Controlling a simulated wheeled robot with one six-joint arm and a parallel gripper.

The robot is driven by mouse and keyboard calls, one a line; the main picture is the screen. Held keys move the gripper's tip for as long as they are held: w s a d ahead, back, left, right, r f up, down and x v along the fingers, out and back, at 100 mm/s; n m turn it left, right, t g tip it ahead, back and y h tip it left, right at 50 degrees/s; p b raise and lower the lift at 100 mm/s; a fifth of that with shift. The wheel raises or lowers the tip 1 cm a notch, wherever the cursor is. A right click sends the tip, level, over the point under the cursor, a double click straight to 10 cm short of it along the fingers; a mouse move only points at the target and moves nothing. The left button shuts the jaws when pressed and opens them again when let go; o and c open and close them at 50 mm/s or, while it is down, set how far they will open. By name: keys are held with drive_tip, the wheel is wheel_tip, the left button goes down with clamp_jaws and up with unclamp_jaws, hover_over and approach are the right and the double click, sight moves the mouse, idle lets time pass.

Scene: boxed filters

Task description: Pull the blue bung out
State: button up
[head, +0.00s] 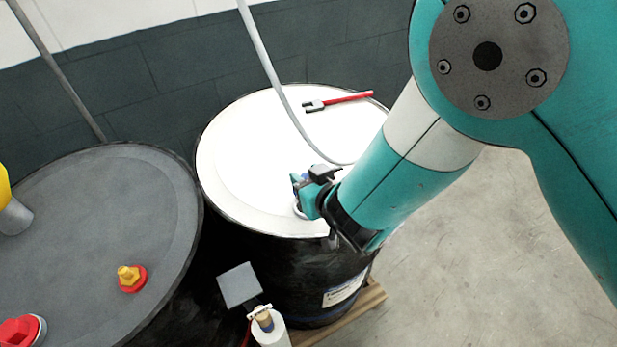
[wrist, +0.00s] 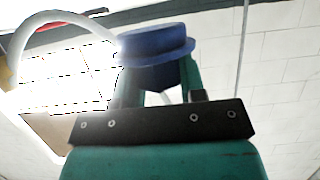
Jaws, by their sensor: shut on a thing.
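The blue bung (wrist: 155,42) shows large between the two teal fingers of my gripper (wrist: 160,82) in the wrist view. My gripper is shut on it. In the head view my gripper (head: 308,190) is low over the near part of the white drum lid (head: 245,160), and only a small blue patch of the bung (head: 304,177) shows there. A pale ring (head: 298,208) shows just under the fingers, partly hidden by them. I cannot tell whether the bung still touches its hole.
A pale hose (head: 272,75) comes down onto the white lid. A red-handled tool (head: 338,101) lies at its back. A dark drum (head: 85,215) with a yellow-and-red fitting (head: 130,277) stands left. A white bottle (head: 270,330) is in front. Bare floor lies to the right.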

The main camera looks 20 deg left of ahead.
drive_tip(key=shift+r+p, duration=1.9)
drive_tip(key=shift+r, duration=2.25)
